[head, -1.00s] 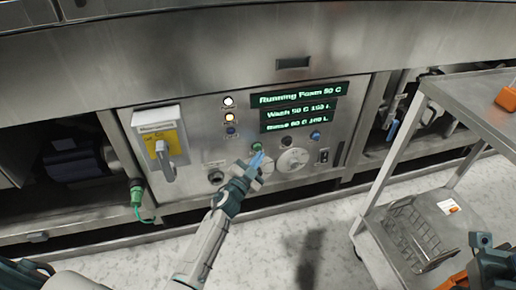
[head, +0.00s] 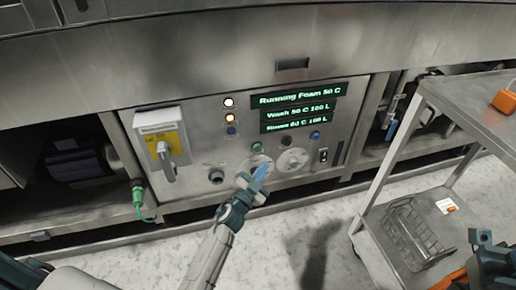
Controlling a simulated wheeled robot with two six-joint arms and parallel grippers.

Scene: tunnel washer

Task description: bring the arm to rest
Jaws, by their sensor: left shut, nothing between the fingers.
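My left gripper (head: 259,174) is shut and empty, with light blue fingertips. In the head view it is in front of the lower part of the washer's control panel (head: 200,180). It overlaps the left round dial in the picture; I cannot tell the exact gap. A green button (head: 257,147) shows just above the fingertips. The display (head: 301,97) reads "Running Foam 50 C", with wash and rinse lines below. Part of my right arm shows at the bottom right corner; its fingertips cannot be made out.
A steel cart (head: 430,87) stands at the right, with an orange object (head: 504,101) on top and a wire basket (head: 414,232) on its lower shelf. A yellow-labelled switch box (head: 160,135) and a green plug (head: 138,194) are at the left. The floor (head: 290,225) in front is clear.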

